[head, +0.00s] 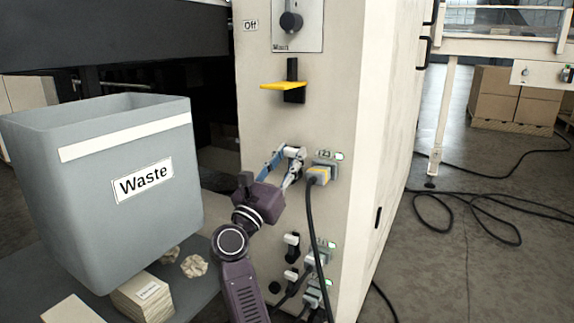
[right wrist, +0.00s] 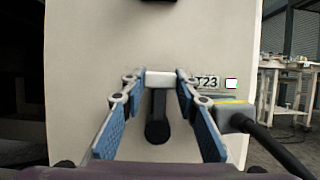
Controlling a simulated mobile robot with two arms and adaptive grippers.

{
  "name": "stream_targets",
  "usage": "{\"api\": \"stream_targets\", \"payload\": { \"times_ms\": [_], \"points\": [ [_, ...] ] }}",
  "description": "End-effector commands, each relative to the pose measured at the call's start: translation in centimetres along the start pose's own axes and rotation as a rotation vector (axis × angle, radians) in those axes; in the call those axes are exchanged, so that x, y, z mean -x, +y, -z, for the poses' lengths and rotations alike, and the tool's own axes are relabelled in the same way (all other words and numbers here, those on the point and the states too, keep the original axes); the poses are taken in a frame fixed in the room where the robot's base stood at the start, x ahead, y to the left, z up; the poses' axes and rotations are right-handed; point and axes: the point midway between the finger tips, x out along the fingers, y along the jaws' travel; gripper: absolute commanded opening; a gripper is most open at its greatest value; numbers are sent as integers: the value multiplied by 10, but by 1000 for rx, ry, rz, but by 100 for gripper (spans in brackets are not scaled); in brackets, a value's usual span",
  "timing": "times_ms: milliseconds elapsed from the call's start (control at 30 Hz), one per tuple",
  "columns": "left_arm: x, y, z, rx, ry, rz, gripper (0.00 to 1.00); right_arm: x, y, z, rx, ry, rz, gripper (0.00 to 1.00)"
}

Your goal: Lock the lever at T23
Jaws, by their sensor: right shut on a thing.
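The T23 label (head: 324,154) is on the cream cabinet face, and it also shows in the right wrist view (right wrist: 207,82). Just left of it is the lever (right wrist: 158,128), a black handle hanging down below a pale block (right wrist: 160,78). My right gripper (head: 291,158) is at the cabinet face. In the head view the gripper hides most of this lever. My left gripper is not in view.
A grey plug with a yellow band (head: 318,174) and a black cable sits right beside the gripper. More levers (head: 291,245) and plugs (head: 315,262) are below. A yellow handle (head: 284,86) juts out above. A grey Waste bin (head: 80,215) stands left.

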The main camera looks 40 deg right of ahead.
Motion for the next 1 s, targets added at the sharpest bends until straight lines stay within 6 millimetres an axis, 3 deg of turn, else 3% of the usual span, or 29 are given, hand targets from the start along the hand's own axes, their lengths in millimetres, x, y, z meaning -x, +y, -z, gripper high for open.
{"api": "stream_targets", "payload": {
  "times_ms": [500,533,667,1000],
  "points": [
    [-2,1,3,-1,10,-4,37,3,-1,5,-17,10,8,0],
    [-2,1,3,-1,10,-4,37,3,-1,5,-17,10,8,29],
    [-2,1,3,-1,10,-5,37,3,-1,4,-17,8,9,44],
    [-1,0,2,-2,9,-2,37,3,-1,2,-17,4,8,46]
  ]
}}
